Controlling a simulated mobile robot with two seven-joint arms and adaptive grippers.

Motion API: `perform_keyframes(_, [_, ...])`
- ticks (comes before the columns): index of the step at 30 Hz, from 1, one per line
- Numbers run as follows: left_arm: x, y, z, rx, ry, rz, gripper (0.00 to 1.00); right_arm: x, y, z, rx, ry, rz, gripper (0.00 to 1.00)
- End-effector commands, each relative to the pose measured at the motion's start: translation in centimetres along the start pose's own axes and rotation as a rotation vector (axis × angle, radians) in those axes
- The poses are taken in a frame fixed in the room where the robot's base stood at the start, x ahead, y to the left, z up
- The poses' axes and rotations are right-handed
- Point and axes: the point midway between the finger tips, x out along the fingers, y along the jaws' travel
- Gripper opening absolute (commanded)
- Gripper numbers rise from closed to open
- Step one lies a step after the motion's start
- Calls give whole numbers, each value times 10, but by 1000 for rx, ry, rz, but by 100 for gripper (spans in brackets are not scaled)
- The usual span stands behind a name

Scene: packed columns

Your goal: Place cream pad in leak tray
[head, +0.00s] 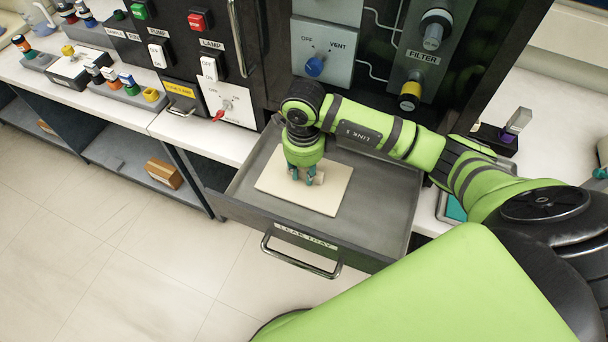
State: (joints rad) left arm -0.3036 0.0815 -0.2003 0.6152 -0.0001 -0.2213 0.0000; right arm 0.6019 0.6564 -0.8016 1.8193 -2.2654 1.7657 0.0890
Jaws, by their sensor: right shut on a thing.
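The cream pad (327,199) is a flat square inside the open leak tray (385,215), a grey drawer with a "LEAK TRAY" label and a metal bar handle on its front. My right gripper (305,180) points down over the middle of the pad. Its teal fingers are shut on the small raised grip of the pad. The pad lies level, at or very near the tray floor; I cannot tell whether it touches. My left gripper is not in view.
A dark cabinet with a "VENT" knob (315,66) and a yellow-ended filter (410,95) rises behind the tray. Counters flank it; the left one holds a tray of coloured jars (128,85). The tray's right side is bare. Floor lies in front.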

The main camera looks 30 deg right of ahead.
Motion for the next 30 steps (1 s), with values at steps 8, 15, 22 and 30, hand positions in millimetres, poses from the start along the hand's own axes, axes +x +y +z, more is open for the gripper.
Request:
perform_keyframes(8, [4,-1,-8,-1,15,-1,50,5,0,1,0,-2,0,0])
perform_keyframes(15, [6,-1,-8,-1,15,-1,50,8,0,0,0,-2,0,50])
perform_keyframes(22, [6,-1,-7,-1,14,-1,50,8,0,0,0,-1,0,50])
perform_keyframes(30, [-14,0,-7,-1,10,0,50,-18,-1,0,0,-2,-2,50])
